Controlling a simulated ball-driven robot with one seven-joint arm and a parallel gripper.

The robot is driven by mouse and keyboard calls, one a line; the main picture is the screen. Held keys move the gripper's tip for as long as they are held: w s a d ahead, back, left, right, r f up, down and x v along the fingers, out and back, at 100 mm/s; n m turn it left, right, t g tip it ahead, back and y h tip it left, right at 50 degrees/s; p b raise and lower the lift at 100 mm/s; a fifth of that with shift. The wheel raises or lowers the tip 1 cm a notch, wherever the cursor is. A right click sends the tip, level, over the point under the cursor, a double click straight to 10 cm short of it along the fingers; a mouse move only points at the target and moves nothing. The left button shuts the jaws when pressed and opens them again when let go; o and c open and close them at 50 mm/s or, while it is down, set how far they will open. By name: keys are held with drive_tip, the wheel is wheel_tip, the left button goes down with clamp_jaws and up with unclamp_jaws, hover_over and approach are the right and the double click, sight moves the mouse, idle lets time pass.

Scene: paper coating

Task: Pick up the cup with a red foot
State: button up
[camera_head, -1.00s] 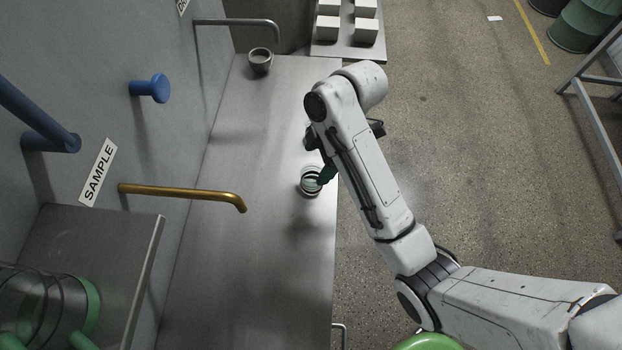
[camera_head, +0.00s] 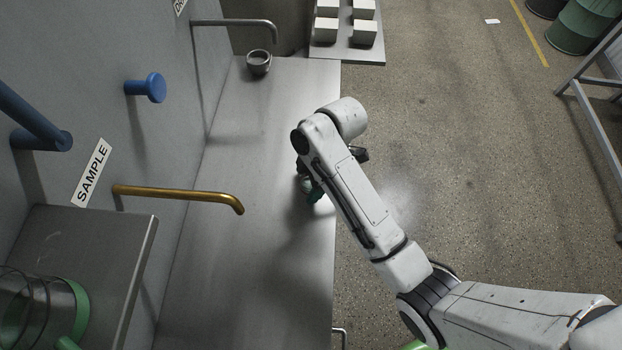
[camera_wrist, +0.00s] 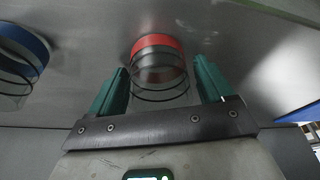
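The cup with a red foot (camera_wrist: 158,68) is a clear glass with dark rings and a red band at its foot. In the wrist view it sits between the two green fingers of my gripper (camera_wrist: 162,84). The fingers are open, with a gap on each side of the cup. In the head view my gripper (camera_head: 311,185) is over the steel counter near its right edge. It largely hides a cup there, whose foot colour I cannot make out.
A glass with a blue foot (camera_wrist: 22,55) stands at the left in the wrist view. The steel counter (camera_head: 265,270) is mostly bare. A brass pipe (camera_head: 185,195) juts over it from the left wall. A small grey cup (camera_head: 258,62) stands at its far end.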

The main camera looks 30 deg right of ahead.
drive_tip(key=c, duration=0.9)
drive_tip(key=shift+r, duration=0.1)
drive_tip(key=shift+c, duration=0.2)
